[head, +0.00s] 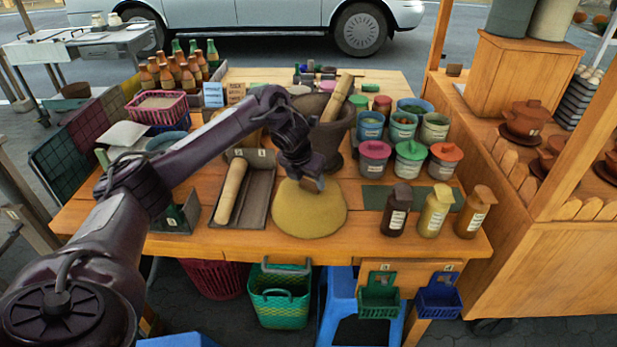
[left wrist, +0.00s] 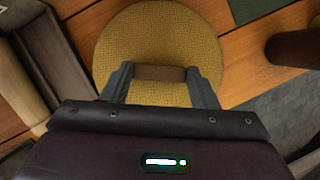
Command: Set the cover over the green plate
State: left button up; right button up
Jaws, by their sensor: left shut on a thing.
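The cover (head: 305,215) is a round, yellow woven dome with a brown handle on top. It is at the front middle of the wooden table, upright, right of the tray with the wooden roller. My left gripper (head: 308,180) comes down from above and is shut on the cover's handle. In the left wrist view the fingers (left wrist: 162,74) of my left gripper clasp the brown handle across the cover (left wrist: 165,30). I cannot tell whether the cover's rim touches the table. No green plate shows; anything under the cover is hidden. My right gripper is not in view.
A dark mortar (head: 332,125) with a wooden pestle (head: 339,97) stands just behind the cover. A grey tray (head: 262,205) holding a wooden roller (head: 231,190) lies left. The table's front edge is close.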

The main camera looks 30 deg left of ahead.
pick_arm(q)
jog(key=o, duration=1.4)
jog(key=shift+o, duration=0.2)
jog(key=shift+r, duration=0.1)
